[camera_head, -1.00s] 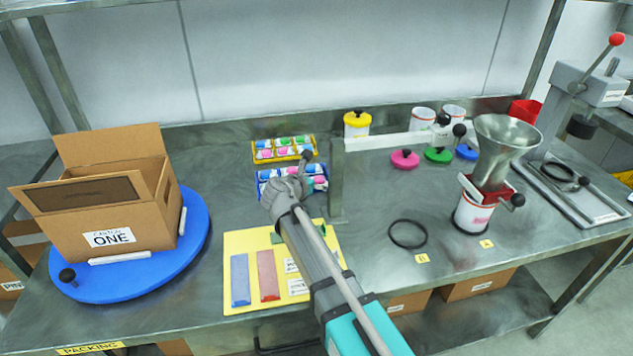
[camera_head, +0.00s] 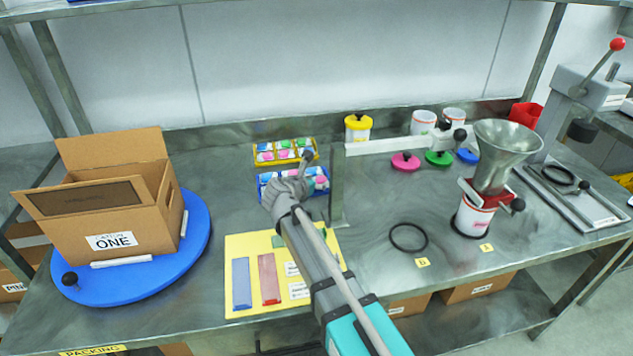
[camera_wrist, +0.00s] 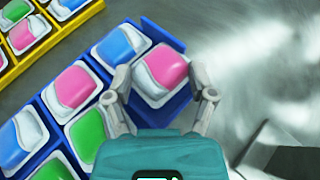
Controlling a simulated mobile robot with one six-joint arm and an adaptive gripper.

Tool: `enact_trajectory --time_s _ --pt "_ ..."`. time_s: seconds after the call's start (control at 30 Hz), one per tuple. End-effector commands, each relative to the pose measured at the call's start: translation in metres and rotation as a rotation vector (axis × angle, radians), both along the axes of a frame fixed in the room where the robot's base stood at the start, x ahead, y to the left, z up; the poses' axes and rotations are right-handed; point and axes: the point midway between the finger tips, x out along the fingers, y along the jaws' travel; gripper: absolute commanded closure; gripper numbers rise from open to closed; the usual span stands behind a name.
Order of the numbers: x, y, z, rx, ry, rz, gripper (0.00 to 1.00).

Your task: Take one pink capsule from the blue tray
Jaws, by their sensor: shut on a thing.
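The blue tray (camera_head: 262,190) lies at the back middle of the bench and holds capsules in blue, green and pink. In the wrist view its blue wall (camera_wrist: 178,103) shows below and around the far capsules. My gripper (camera_wrist: 161,88) is shut on a pink capsule (camera_wrist: 165,68) with a white lower part, one finger at each side, at the tray's right end. The capsule appears to be still in or just over its place in the tray. Another pink capsule (camera_wrist: 75,88) lies to the left. In the head view my gripper (camera_head: 308,172) partly hides the tray.
A yellow tray (camera_head: 316,157) of capsules stands behind the blue one. A metal post (camera_head: 338,185) rises close to the right of my gripper. A yellow board (camera_head: 240,250) lies in front, and a carton (camera_head: 110,215) stands at the left.

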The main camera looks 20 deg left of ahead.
Motion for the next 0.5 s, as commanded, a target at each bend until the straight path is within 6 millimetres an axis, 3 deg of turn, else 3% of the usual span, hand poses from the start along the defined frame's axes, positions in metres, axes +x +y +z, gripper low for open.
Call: enact_trajectory --time_s 0.5 --pt "0.0 0.0 0.055 -0.001 -0.002 0.0 0.56"
